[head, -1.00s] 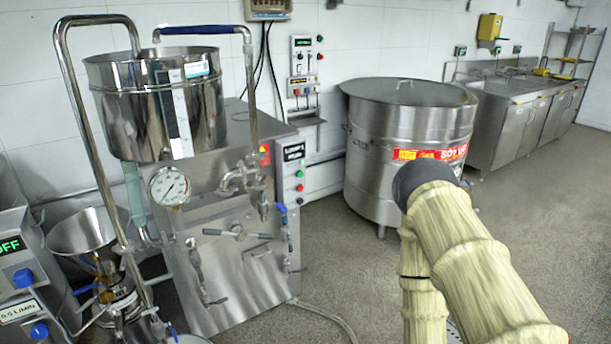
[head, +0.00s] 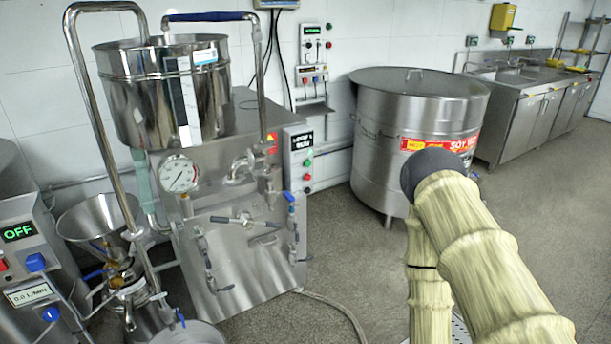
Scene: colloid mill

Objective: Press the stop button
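A control box (head: 40,262) stands at the left edge of the head view, with a green display (head: 18,232) reading OFF. A red button (head: 3,265) on it is partly cut off by the frame edge. A second panel (head: 299,160), on the steel machine in the middle, carries green and red buttons, including a red one (head: 307,177). I cannot read a stop label on either panel. My arm, in a pale ribbed sleeve, comes in from the lower right. My gripper is not in view.
A steel hopper (head: 165,95) with a bent pipe stands over the machine (head: 235,255). A metal funnel (head: 98,220) and pipework stand beside the control box. A large steel drum (head: 415,105) stands behind my arm. A hose (head: 340,310) lies on the floor; floor around it looks clear.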

